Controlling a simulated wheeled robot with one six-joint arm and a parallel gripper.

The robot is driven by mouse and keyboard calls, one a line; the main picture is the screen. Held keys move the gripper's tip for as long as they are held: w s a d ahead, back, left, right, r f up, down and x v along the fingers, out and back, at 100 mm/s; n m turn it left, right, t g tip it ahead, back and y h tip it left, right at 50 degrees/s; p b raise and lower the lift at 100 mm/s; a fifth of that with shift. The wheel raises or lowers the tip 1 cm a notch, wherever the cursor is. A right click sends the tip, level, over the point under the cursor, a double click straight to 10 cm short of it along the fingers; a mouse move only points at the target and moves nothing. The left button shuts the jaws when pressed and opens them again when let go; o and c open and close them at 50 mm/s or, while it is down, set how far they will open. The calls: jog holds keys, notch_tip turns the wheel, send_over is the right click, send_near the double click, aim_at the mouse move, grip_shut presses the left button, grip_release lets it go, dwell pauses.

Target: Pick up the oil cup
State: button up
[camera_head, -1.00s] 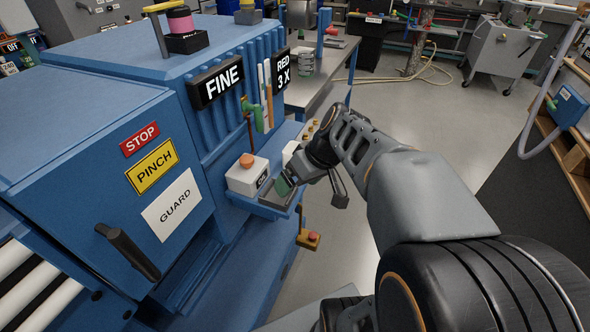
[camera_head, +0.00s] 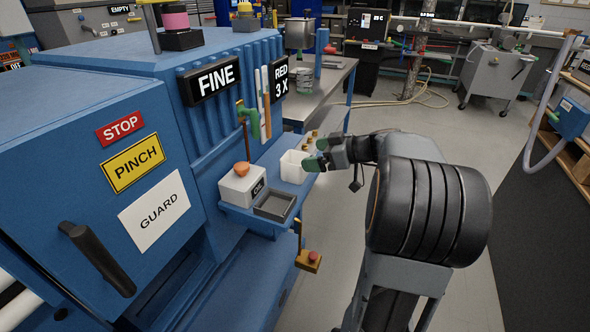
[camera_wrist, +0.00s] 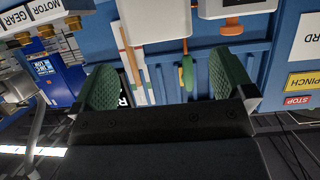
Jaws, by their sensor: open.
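An orange, cup-like piece (camera_head: 242,169) sits on a white box (camera_head: 240,187) on the blue machine's ledge. The box's label is only partly readable, and I cannot tell for sure which item is the oil cup. The orange piece also shows upside down in the wrist view (camera_wrist: 232,27). My gripper (camera_head: 316,154) is open and empty, its green finger pads apart. It is to the right of the orange piece, beside a white open container (camera_head: 293,168) on the ledge. In the wrist view, nothing lies between the fingers (camera_wrist: 165,82).
A shallow grey tray (camera_head: 275,205) lies in front of the white box. Small brass fittings (camera_head: 311,137) stand behind the container; a green-handled tool (camera_head: 247,120) hangs on the machine. A steel table (camera_head: 330,78) stands behind.

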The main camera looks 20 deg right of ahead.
aim_at(285, 159)
jog(key=shift+p+x, duration=0.45)
jog(key=shift+x, duration=3.15)
jog(key=shift+s+f, duration=0.1)
jog(key=shift+f, duration=0.05)
jog(key=c, duration=0.9)
